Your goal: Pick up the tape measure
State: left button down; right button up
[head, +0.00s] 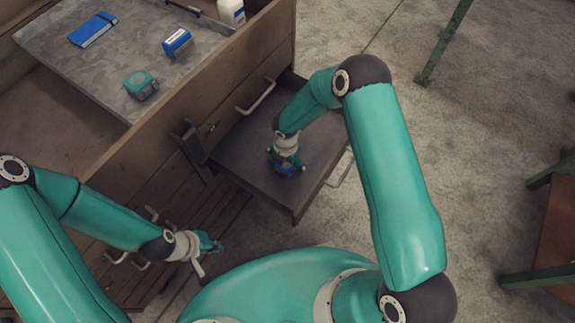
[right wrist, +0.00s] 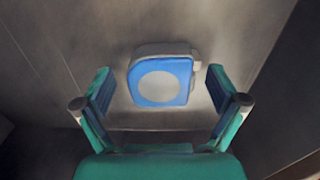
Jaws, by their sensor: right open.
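A tape measure (right wrist: 161,80), blue and grey with a round pale disc on its face, lies in an open drawer (head: 317,143). My right gripper (right wrist: 158,95) is open, with one finger to each side of it in the right wrist view. No clear contact shows. In the head view my right gripper (head: 286,164) points down into the drawer and mostly covers the tape measure. My left gripper (head: 209,247) hangs low beside the cabinet front, far from it; its jaws are too small to read.
A teal, boxy tool (head: 140,85), a blue box (head: 177,43), a blue flat pack (head: 93,29) and a white bottle (head: 231,12) are on the grey bench top (head: 118,60). A vise-like dark fitting (head: 190,140) is near the drawer's left. Green legs stand on the floor at right.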

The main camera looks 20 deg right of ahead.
jog(key=c, duration=1.4)
jog(key=shift+c, duration=0.2)
jog(key=shift+r, duration=0.2)
